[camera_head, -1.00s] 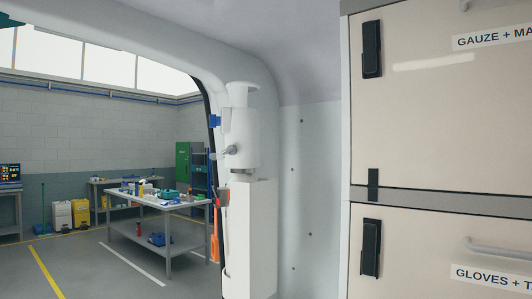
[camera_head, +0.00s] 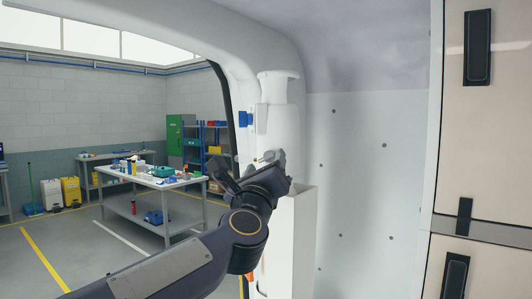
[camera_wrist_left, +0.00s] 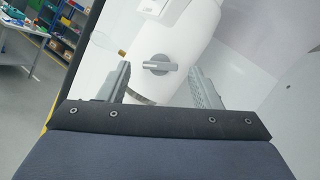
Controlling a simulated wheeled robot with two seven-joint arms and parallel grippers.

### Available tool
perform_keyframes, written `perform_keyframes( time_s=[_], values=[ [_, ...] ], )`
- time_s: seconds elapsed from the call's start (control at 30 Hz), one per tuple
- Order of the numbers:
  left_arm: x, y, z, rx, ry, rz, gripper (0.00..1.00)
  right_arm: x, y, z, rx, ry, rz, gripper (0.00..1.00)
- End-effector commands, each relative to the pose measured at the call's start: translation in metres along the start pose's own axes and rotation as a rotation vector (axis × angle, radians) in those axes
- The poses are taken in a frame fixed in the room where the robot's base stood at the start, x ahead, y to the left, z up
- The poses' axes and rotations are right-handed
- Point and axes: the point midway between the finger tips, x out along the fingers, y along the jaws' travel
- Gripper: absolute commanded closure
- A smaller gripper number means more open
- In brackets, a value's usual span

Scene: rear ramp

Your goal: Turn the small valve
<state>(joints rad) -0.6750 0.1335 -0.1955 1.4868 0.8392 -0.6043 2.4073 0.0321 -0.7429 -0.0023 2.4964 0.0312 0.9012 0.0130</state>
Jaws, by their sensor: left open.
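The small valve (camera_wrist_left: 160,67) is a grey bar-shaped handle on the side of a white cylinder (camera_wrist_left: 172,40), seen in the left wrist view. Its bar lies roughly crosswise between my two fingers, with a gap on each side. I cannot tell how deep the fingers reach around it. My left gripper (camera_wrist_left: 160,72) is open and empty. In the head view my left gripper (camera_head: 250,164) is in front of the white cylinder (camera_head: 282,110), and its fingers and wrist mostly hide the valve. My right gripper is not in view.
A white box-like holder (camera_head: 300,225) stands below. A cabinet (camera_head: 485,150) with black latches is at right. Outside the rear opening are a workbench (camera_head: 165,182) with tools and a shelf (camera_head: 205,140).

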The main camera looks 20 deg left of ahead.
Motion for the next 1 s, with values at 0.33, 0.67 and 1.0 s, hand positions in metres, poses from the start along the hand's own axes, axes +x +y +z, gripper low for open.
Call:
perform_keyframes(
  time_s=[0.33, 0.67, 1.0],
  values=[
    [0.022, 0.001, 0.000, 0.002, 0.000, 0.000, 0.42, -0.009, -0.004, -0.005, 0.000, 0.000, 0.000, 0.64],
    [0.021, 0.001, 0.000, 0.002, 0.000, -0.001, 0.65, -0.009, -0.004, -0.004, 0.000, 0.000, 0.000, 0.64],
    [0.021, 0.001, -0.001, 0.010, 0.000, -0.003, 0.86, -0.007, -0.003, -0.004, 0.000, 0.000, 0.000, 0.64]
  ],
)
